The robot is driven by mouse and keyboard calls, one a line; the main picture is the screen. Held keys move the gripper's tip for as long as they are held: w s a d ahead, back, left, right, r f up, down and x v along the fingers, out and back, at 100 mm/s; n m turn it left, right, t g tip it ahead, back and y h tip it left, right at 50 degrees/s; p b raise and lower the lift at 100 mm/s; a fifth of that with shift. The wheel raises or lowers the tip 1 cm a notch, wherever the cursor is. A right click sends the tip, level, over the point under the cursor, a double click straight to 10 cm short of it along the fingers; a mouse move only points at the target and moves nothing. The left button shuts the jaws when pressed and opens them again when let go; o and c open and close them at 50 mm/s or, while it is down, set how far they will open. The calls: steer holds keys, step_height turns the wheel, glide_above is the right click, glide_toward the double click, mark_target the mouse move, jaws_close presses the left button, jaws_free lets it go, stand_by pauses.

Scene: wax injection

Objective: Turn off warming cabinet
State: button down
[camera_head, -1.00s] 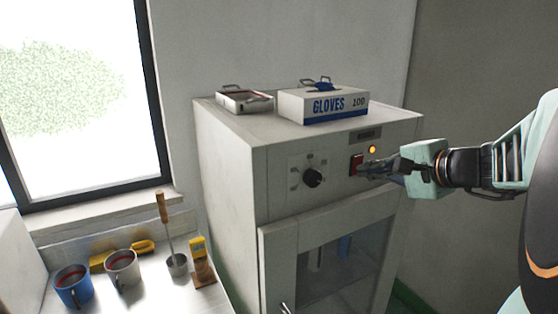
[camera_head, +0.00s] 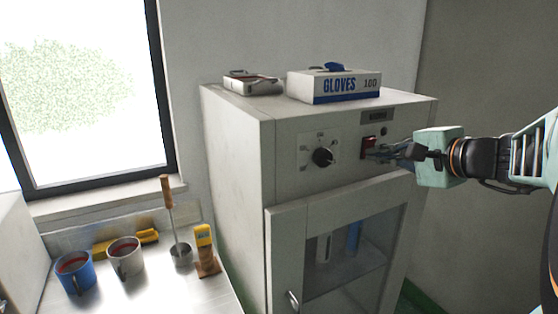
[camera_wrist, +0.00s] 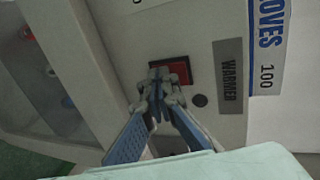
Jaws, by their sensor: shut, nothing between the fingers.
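The warming cabinet (camera_head: 237,150) is a tall pale box with a glass door below its control panel. A red rocker switch (camera_head: 368,147) sits on the right of the panel. It also shows in the wrist view (camera_wrist: 171,74). The indicator lamp (camera_head: 384,131) beside it is dark, and it is dark in the wrist view too (camera_wrist: 199,100). My gripper (camera_head: 374,154) is shut and empty, its fingertips at the switch's lower edge. In the wrist view the fingertips overlap the switch; I cannot tell whether they press it. A black dial (camera_head: 323,157) is left of the switch.
On the left bench stand a blue mug (camera_head: 74,276), a grey mug (camera_head: 125,261), a ladle (camera_head: 180,253) and a yellow-topped tool (camera_head: 204,243).

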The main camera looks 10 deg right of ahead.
steer(key=b, duration=0.3)
steer(key=shift+a+f, duration=0.1)
steer(key=shift+f, duration=0.3)
steer(key=shift+s+r+b, duration=0.1)
steer(key=shift+r+b, duration=0.05)
steer(key=shift+b, duration=0.3)
